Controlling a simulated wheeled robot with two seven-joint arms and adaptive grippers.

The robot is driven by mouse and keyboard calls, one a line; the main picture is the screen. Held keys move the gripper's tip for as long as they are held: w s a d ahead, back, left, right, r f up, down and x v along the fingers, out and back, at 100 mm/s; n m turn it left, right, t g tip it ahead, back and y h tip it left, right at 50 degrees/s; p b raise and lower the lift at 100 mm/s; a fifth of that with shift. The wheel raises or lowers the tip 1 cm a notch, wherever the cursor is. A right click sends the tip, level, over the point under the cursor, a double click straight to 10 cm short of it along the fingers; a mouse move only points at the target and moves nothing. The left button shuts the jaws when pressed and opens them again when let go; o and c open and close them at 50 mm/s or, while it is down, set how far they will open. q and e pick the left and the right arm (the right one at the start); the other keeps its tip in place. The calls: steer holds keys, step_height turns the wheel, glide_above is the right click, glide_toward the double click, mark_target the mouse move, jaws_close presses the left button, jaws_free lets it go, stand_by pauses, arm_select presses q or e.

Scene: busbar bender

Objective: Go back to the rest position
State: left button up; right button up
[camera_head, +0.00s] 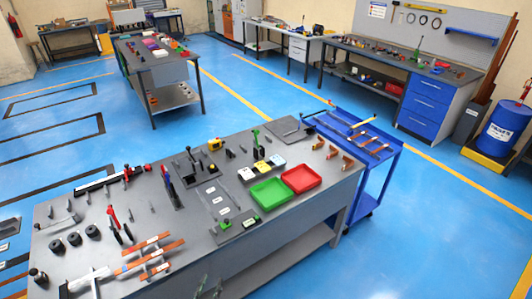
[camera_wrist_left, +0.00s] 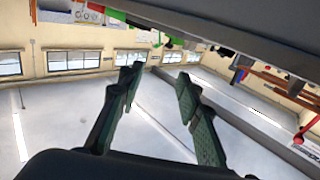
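My left gripper (camera_head: 209,287) shows at the bottom edge of the head view, low in front of the workbench (camera_head: 330,205). Only its finger ends show there; the arm is out of the picture. In the left wrist view its two dark green fingers (camera_wrist_left: 156,78) stand apart with nothing between them, so it is open and empty. The bench edge shows across the top of that view. My right gripper is not in view.
The bench carries a green tray (camera_head: 271,193), a red tray (camera_head: 301,179), copper bars (camera_head: 150,245) and several tools. A blue cart (camera_head: 385,140) stands at its right end. Blue floor (camera_head: 430,240) is clear to the right. A blue barrel (camera_head: 503,128) stands farther back.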

arm_select(q)
steer(key=s+a+f+g+y, duration=0.1)
steer(key=s+f+g, duration=0.25)
steer(key=f, duration=0.85)
steer(key=s+a+f+g, duration=0.2)
steer(key=s+f, duration=0.2)
steer(key=f, duration=0.8)
steer(key=s+a+f+g+y, duration=0.1)
steer(key=s+f+g, duration=0.25)
steer(key=f, duration=0.85)
steer(key=s+a+f+g, duration=0.2)
steer(key=s+f, duration=0.4)
steer(key=s, duration=0.4)
steer(key=s+a+f+g+y, duration=0.1)
steer(key=s+a+f+g, duration=0.2)
steer(key=s, duration=0.8)
steer(key=s+a+f+g, duration=0.2)
steer(key=s+a+f, duration=0.3)
steer(key=s+f, duration=0.6)
steer(key=shift+s+a+f+n+g+y, duration=0.2)
steer(key=shift+s+a+n+g+y, duration=0.1)
steer(key=shift+a, duration=0.1)
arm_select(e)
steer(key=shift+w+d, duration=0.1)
arm_select(q)
steer(key=shift+w, duration=0.1)
steer(key=shift+c, duration=0.4)
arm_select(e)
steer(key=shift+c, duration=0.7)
